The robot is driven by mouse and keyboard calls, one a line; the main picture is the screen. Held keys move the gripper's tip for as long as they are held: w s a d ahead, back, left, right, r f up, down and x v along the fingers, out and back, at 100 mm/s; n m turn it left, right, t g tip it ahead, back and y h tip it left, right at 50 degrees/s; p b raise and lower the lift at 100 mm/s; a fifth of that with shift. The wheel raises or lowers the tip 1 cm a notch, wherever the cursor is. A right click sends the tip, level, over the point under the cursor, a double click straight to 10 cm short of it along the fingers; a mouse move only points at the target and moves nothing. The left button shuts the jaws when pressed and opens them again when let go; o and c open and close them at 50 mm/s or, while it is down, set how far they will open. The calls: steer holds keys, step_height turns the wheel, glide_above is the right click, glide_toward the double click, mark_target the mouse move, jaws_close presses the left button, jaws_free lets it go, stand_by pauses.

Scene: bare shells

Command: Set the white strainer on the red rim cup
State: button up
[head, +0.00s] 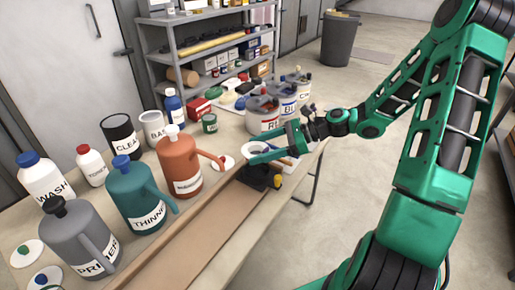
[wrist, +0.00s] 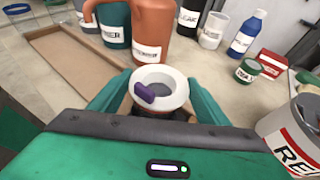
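The white strainer (wrist: 174,78) is a round white ring with a grey mesh middle, and a purple piece (wrist: 147,94) lies across its left part in the wrist view. My gripper (wrist: 160,85) has one green finger flush against each side of it and looks shut on it. In the head view the strainer (head: 253,147) shows between the fingers of my gripper (head: 262,153), over a dark block on the bench. A trace of red shows just under the strainer in the wrist view. I cannot make out the red rim cup for certain; the strainer and fingers hide what is below.
An orange jug (head: 180,163) stands left of my gripper, with a teal jug (head: 139,195) and a grey jug (head: 80,240) farther left. Large paint cans (head: 263,115) stand close behind. A small green can (head: 209,123) is nearby. A long brown tray (head: 180,232) runs along the front.

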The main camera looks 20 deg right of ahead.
steer(key=o, duration=0.4)
steer(key=shift+r, duration=0.1)
steer(key=shift+d+r, duration=0.2)
steer(key=v, duration=1.1)
steer(key=shift+s+d+r, duration=0.1)
steer(key=shift+s+d, duration=0.1)
steer(key=shift+d, duration=0.1)
steer(key=s+f+n+g+h, duration=0.3)
steer(key=s+f+n+h, duration=0.1)
steer(key=s+n+h, duration=0.25)
steer(key=s+d+r+n+h, duration=0.2)
steer(key=s+n, duration=0.1)
steer(key=s, duration=0.4)
steer(key=s+d+r+n+g+h, duration=0.1)
steer(key=s+d+r+n+h, duration=0.1)
steer(key=s, duration=0.4)
steer(key=s+d+r+n+h, duration=0.2)
steer(key=s+n, duration=0.2)
steer(key=s, duration=0.3)
steer(key=shift+s+r+g, duration=0.2)
steer(key=shift+s+g, duration=0.15)
steer(key=shift+g, duration=0.05)
